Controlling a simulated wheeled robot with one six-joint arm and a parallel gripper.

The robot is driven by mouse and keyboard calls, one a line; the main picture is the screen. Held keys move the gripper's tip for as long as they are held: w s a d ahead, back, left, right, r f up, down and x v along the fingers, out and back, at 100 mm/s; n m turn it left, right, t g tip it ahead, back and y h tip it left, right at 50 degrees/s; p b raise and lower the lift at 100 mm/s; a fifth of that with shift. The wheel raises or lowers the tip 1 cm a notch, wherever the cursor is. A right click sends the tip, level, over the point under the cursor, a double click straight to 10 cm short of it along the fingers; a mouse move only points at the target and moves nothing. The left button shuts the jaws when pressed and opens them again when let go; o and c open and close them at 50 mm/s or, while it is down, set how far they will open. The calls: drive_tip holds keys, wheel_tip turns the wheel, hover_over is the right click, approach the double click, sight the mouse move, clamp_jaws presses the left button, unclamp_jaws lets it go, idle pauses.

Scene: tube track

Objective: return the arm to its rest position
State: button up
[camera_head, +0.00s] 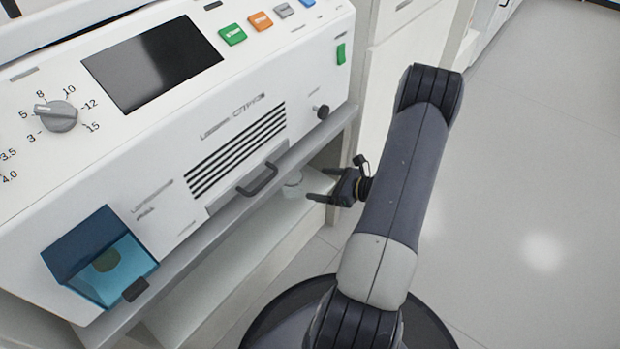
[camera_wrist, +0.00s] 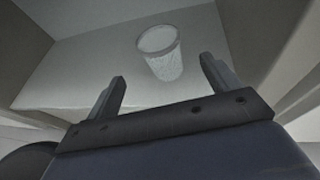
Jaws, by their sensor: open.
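My gripper (camera_head: 321,190) is in front of the white machine, at the level of the open space under it, with its fingers pointing left. In the wrist view my gripper (camera_wrist: 163,85) has its two fingers wide apart with nothing between them. A clear, ribbed cup (camera_wrist: 162,55) stands on the pale shelf (camera_wrist: 95,62) beyond the fingertips, apart from them. In the head view the cup (camera_head: 293,187) shows faintly under the machine's edge, left of the fingers. My arm rises from the base at the bottom and bends over at the top right.
The white machine (camera_head: 130,160) has a dial (camera_head: 56,116), a dark screen (camera_head: 152,64), coloured buttons, a dark handle (camera_head: 258,179) and a blue transparent cover (camera_head: 100,257). Its overhanging edge lies close to my gripper. White cabinets (camera_head: 412,50) stand behind my arm. The floor at right is clear.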

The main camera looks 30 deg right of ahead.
sight(291, 181)
drive_tip(key=shift+s+d+r, duration=0.15)
drive_tip(key=shift+s+d, duration=0.1)
drive_tip(key=shift+s, duration=0.15)
drive_tip(key=b+x, duration=0.4)
drive_tip(key=x, duration=0.8)
drive_tip(key=shift+w+a+f, duration=0.1)
drive_tip(key=shift+f, duration=0.1)
wheel_tip(291, 181, up, 2)
drive_tip(key=shift+r+p, duration=0.1)
drive_tip(key=shift+p, duration=0.5)
drive_tip(key=shift+r, duration=0.4)
